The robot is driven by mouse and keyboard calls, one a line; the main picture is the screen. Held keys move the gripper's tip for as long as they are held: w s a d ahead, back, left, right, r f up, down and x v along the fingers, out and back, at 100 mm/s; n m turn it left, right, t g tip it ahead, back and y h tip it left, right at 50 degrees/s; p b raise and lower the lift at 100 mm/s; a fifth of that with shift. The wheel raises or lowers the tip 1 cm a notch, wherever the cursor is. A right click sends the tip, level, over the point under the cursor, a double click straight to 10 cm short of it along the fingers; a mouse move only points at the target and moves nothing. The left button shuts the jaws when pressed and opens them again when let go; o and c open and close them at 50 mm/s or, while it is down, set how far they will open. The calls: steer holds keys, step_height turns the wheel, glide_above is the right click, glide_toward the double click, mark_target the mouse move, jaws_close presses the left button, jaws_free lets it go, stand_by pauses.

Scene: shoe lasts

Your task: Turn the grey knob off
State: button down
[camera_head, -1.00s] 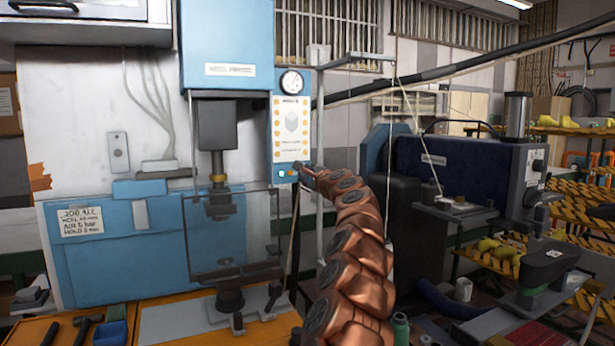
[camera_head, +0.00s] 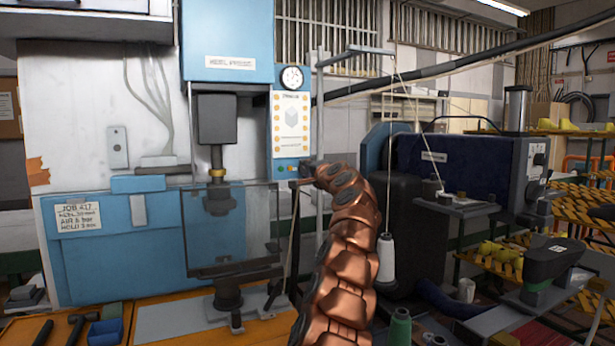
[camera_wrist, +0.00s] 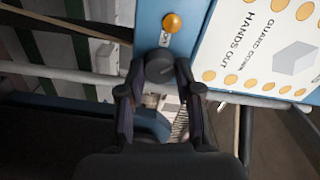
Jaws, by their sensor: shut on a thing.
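The grey knob (camera_wrist: 159,67) is a dark round knob with a pointer mark on the blue press panel, seen from above in the wrist view. My gripper (camera_wrist: 157,78) has one finger on each side of the knob and is shut on it. In the head view my gripper (camera_head: 303,177) is small and dark at the lower edge of the blue panel, at the end of my copper-coloured arm. The knob cannot be made out there.
An orange button (camera_wrist: 172,23) sits close to the knob. A printed instruction plate (camera_head: 291,125) and a gauge (camera_head: 291,77) are above it. The clear guard (camera_head: 232,235) is to the left. A white thread cone (camera_head: 386,258) is right of my arm.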

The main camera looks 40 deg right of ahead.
steer(key=n, duration=0.1)
steer(key=n+b, duration=0.1)
steer(key=n, duration=0.2)
steer(key=shift+f+n, duration=0.25)
steer(key=shift+n, duration=0.05)
steer(key=n+b, duration=0.1)
steer(key=n, duration=0.3)
steer(key=shift+r+n, duration=0.15)
steer(key=shift+n, duration=0.15)
steer(key=shift+a, duration=0.1)
steer(key=c, duration=0.8)
jaws_free()
steer(key=shift+r, duration=0.1)
steer(key=shift+s, duration=0.1)
